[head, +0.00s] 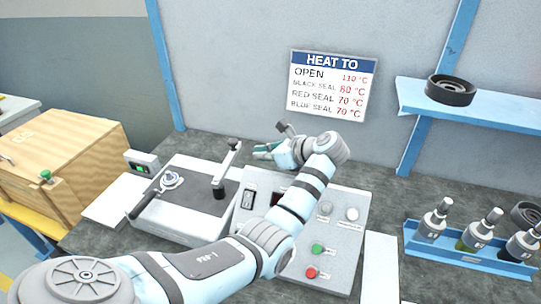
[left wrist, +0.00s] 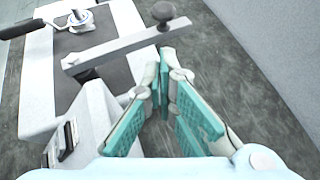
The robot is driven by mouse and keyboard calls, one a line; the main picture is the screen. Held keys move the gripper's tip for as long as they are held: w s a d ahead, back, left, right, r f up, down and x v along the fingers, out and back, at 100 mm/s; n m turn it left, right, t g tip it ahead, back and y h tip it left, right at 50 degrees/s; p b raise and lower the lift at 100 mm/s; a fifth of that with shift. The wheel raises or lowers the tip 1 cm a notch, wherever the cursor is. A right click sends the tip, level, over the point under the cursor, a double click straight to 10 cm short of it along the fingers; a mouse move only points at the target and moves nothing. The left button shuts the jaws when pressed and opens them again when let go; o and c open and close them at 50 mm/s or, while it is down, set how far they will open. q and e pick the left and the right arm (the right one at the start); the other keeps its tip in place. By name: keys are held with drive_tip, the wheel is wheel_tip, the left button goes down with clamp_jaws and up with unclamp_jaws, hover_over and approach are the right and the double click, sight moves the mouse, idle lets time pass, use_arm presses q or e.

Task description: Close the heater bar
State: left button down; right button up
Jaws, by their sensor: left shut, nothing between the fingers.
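The heater bar (head: 228,165) is a grey arm with a dark knob, on a dark post over the heater plate. It points toward the back wall, away from the round metal fitting (head: 172,180) on the plate. In the left wrist view the bar (left wrist: 125,45) runs across the top, its knobbed end near my fingers. My left gripper (head: 262,151) is shut and empty, just right of the bar's far end. In the left wrist view its fingertips (left wrist: 167,58) are close to that end; I cannot tell whether they touch. My right gripper is not in view.
A control panel (head: 345,245) with green and red buttons lies partly under my left arm. A blue tray (head: 455,255) of bottles stands right. A shelf (head: 415,95) holds a black ring (head: 450,90). A wooden crate (head: 95,150) is left. The bench behind the heater is clear.

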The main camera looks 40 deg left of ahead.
use_arm(q)
approach(233, 150)
drive_tip(key=x, duration=0.3)
drive_tip(key=shift+a+f+b, duration=0.1)
drive_tip(key=shift+f+b, duration=0.3)
drive_tip(key=shift+f, duration=0.05)
drive_tip(key=shift+a, duration=0.45)
drive_tip(key=shift+r, duration=0.1)
